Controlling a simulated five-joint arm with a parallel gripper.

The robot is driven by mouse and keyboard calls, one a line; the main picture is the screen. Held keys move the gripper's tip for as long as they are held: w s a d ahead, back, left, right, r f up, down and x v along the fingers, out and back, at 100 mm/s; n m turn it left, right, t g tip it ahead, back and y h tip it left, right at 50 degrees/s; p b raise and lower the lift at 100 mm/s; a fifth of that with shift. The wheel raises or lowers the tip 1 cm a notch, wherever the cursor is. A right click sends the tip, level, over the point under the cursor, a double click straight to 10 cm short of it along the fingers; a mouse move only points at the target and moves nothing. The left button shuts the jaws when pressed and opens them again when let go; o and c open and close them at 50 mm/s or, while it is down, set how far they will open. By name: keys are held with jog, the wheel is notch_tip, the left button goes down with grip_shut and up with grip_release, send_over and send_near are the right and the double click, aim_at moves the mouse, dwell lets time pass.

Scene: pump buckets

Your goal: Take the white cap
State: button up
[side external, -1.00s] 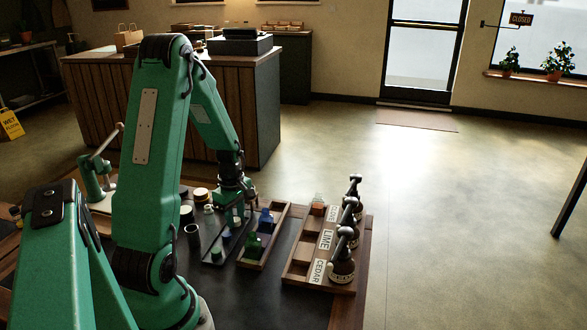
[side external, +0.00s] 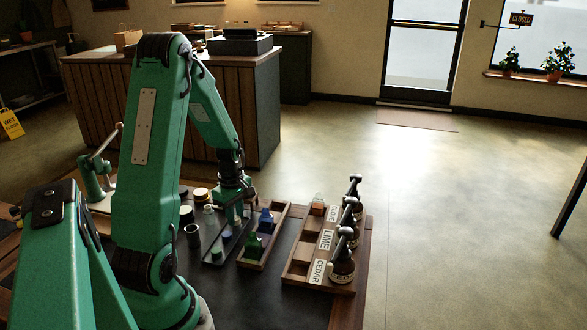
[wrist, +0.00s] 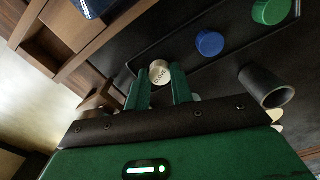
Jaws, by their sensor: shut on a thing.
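In the side view, my gripper (side external: 237,216) is low over the far end of a dark tray (side external: 212,262). The fingers hide most of the cap there, so I cannot tell whether it still touches the tray. A blue cap (wrist: 209,43) and a green cap (wrist: 271,11) stand in the same row.
A wooden tray right of the caps holds a green bottle (side external: 253,246) and a blue bottle (side external: 266,223). Further right, a labelled wooden rack (side external: 298,271) holds pump bottles and an orange bottle (side external: 318,208). A dark open tube (wrist: 266,87) stands close to my gripper.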

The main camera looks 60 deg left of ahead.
aim_at(236, 218)
jog(key=shift+r, duration=0.75)
notch_tip(236, 218, up, 2)
jog(key=shift+r, duration=0.15)
jog(key=w+d+r, duration=0.3)
jog(key=d+r, duration=0.3)
jog(key=d, duration=0.5)
jog(key=shift+d+r, duration=0.15)
jog(key=shift+r, duration=0.2)
jog(key=shift+w, duration=0.1)
jog(key=shift+w, duration=0.1)
